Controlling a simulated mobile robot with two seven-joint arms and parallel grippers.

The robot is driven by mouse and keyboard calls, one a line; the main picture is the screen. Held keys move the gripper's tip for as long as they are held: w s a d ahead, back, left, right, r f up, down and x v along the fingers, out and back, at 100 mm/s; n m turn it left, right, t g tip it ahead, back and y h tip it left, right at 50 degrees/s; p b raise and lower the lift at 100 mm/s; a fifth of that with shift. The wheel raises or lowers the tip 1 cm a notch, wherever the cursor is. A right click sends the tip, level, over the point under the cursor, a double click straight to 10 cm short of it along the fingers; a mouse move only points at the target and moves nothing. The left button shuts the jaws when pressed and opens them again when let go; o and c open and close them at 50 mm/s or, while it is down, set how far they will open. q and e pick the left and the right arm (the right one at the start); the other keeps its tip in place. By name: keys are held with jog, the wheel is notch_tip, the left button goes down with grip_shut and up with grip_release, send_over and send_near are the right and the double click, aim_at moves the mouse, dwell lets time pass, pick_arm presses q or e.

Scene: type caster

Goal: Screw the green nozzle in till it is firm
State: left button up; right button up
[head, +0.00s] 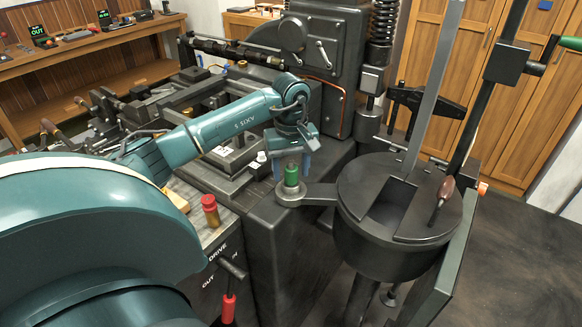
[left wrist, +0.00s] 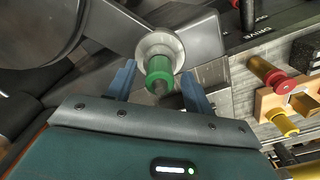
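The green nozzle (head: 291,175) stands upright in the round grey socket (head: 290,192) at the end of a short arm from the dark round pot (head: 395,240). How deep it is seated I cannot tell. In the left wrist view the green nozzle (left wrist: 159,70) sits against the pale ring of the socket (left wrist: 160,46). My left gripper (head: 292,168) is above the nozzle, pointing down, with one blue finger on each side. In the left wrist view my left gripper (left wrist: 157,82) is open, with gaps between fingers and nozzle. My right gripper is out of view.
A red-topped brass piece (head: 210,211) stands on the bench left of the socket. A wooden holder (left wrist: 284,100) with red and yellow pieces shows in the left wrist view. A red-handled lever (head: 229,305) is at the front. Tall bars rise over the pot.

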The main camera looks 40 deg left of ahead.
pick_arm(q)
grip_shut()
jog(key=shift+c, duration=1.2)
grip_release()
jog(key=n+p, duration=0.1)
jog(key=n, duration=0.4)
jog(key=shift+r, duration=0.15)
jog(key=n, duration=0.3)
jog(key=n+p, duration=0.1)
jog(key=n, duration=0.4)
jog(key=shift+n, duration=0.4)
jog(key=n, duration=0.5)
jog(key=shift+n, duration=0.4)
jog(key=n, duration=0.5)
jog(key=shift+n, duration=0.3)
grip_shut()
